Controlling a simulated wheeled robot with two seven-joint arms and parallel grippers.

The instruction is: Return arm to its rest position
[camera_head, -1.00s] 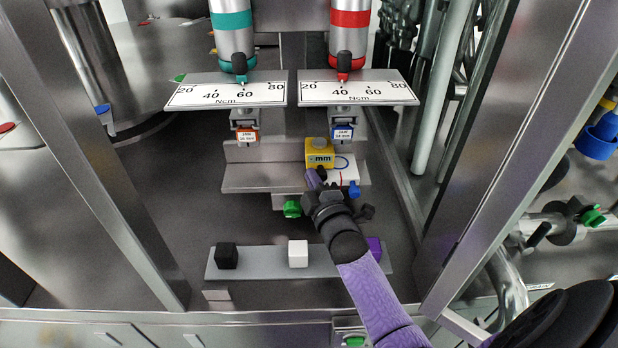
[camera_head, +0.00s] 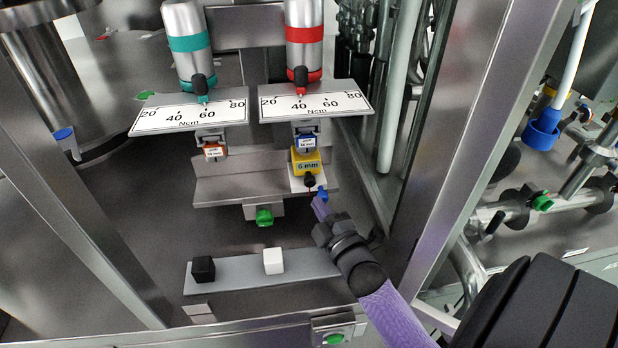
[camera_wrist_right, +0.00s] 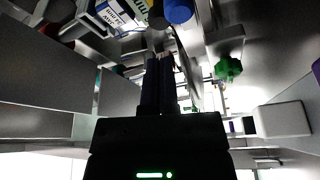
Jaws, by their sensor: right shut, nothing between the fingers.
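My right gripper (camera_head: 320,206) is shut and empty. It is just in front of the stepped metal ledge, below and right of the yellow block. Its dark closed fingers also show in the right wrist view (camera_wrist_right: 158,70). The yellow block (camera_head: 307,166), marked 6 mm, sits on a white plate under the right-hand station with the red-banded cylinder (camera_head: 305,35). A blue knob (camera_head: 322,193) is close to the fingertips; I cannot tell if they touch. My left gripper is not in view.
A grey strip (camera_head: 235,275) carries a black cube (camera_head: 203,269) and a white cube (camera_head: 273,260). A green knob (camera_head: 264,217) sticks out under the ledge. Metal frame posts (camera_head: 480,130) stand on both sides. The floor left of the ledge is clear.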

